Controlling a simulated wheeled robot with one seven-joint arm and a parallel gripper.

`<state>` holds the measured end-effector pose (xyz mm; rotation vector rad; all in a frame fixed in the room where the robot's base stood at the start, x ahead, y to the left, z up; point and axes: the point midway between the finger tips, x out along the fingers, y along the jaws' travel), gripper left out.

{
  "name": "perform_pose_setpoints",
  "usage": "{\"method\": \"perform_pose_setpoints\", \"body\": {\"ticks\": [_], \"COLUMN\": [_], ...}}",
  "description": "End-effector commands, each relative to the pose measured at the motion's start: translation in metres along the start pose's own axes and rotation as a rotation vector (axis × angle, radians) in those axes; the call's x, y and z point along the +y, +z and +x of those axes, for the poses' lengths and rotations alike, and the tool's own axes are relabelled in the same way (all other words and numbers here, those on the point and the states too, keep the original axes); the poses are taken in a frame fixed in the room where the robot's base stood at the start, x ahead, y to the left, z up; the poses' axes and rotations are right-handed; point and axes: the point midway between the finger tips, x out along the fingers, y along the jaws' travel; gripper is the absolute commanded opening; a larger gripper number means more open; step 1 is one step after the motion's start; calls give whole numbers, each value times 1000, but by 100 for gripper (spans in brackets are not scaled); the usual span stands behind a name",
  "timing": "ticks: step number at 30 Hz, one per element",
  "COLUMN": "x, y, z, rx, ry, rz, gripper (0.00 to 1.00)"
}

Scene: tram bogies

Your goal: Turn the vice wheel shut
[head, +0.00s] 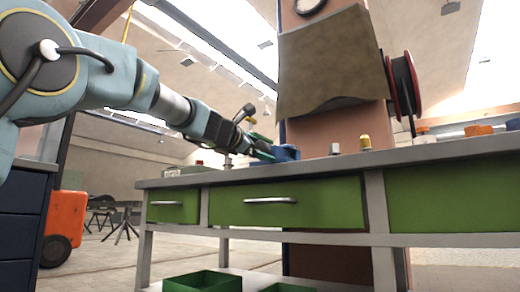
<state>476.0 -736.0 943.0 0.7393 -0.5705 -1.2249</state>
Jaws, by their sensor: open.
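A blue vice (284,153) stands on the workbench top near the middle of the head view. Its wheel cannot be clearly made out; my gripper covers that side of the vice. My gripper (264,150) reaches in from the left at the vice's left side, just above the bench top. Its fingers are apart and look dark and green. I cannot tell whether they touch the vice or its wheel.
The grey workbench (320,163) has green drawers (285,212). A red reel (404,85) and pillar rise behind. Green bins (203,282) sit below. An orange machine (64,222) stands left.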

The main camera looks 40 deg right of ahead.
Motion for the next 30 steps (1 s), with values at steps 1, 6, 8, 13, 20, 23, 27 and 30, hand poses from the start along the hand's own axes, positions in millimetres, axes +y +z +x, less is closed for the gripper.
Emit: {"method": "perform_pose_setpoints", "body": {"ticks": [1, 6, 8, 13, 20, 23, 27, 30], "x": [0, 1, 0, 0, 1, 1, 0, 0], "y": [0, 0, 0, 0, 0, 0, -1, 0], "z": [-1, -15, -25, -60, -96, -104, -108, -108], "rx": [0, 0, 0, 0, 1, 1, 1, 0], "ry": [0, 2, 2, 2, 1, 1, 0, 0], "rz": [0, 0, 0, 0, 0, 0, 0, 0], "gripper": [96, 96, 96, 96, 96, 96, 96, 96]}}
